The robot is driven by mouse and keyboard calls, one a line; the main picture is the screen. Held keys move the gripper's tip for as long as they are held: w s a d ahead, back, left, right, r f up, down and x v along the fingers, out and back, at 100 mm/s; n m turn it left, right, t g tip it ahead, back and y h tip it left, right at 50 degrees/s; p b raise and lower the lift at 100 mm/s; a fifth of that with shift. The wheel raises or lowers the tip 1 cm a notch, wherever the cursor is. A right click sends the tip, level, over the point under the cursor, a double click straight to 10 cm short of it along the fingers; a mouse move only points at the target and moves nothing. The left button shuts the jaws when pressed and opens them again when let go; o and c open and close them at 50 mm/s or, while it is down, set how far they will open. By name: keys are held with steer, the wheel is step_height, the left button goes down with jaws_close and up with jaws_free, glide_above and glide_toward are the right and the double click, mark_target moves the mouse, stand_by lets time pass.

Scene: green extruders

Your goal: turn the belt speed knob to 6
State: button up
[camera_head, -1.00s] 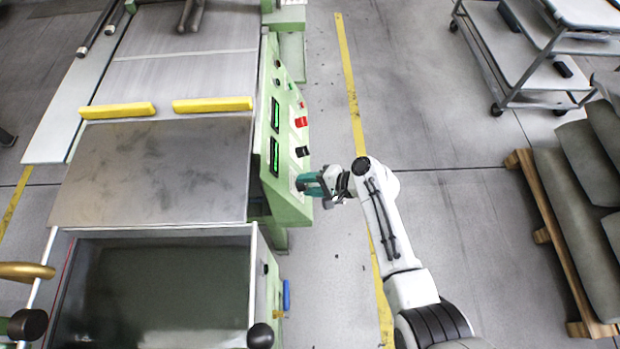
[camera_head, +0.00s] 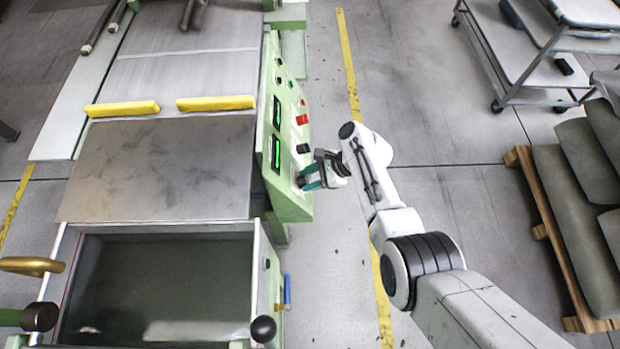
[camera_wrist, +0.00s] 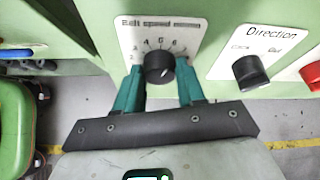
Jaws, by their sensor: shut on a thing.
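The belt speed knob (camera_wrist: 159,70) is a round black knob on a white label plate (camera_wrist: 188,30) reading "Belt speed", with small digits around it. My gripper (camera_wrist: 160,66) has its two teal fingers on either side of the knob and is shut on it. I cannot tell clearly which digit the knob's mark points to.
A black "Direction" knob (camera_wrist: 250,72) sits just right of my gripper, with a red control (camera_wrist: 312,75) beyond it. Two green-lit displays (camera_head: 275,154) are on the panel. Open floor lies right of the machine, with a cart (camera_head: 515,60) and a loaded pallet (camera_head: 548,215) farther right.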

steer(key=shift+f+m+g, duration=0.1)
steer(key=shift+m+g, duration=0.2)
steer(key=shift+m, duration=0.1)
stand_by(0.3)
steer(key=o, duration=1)
steer(key=shift+o, duration=0.2)
steer(key=p+v, duration=0.3)
steer(key=v, duration=0.8)
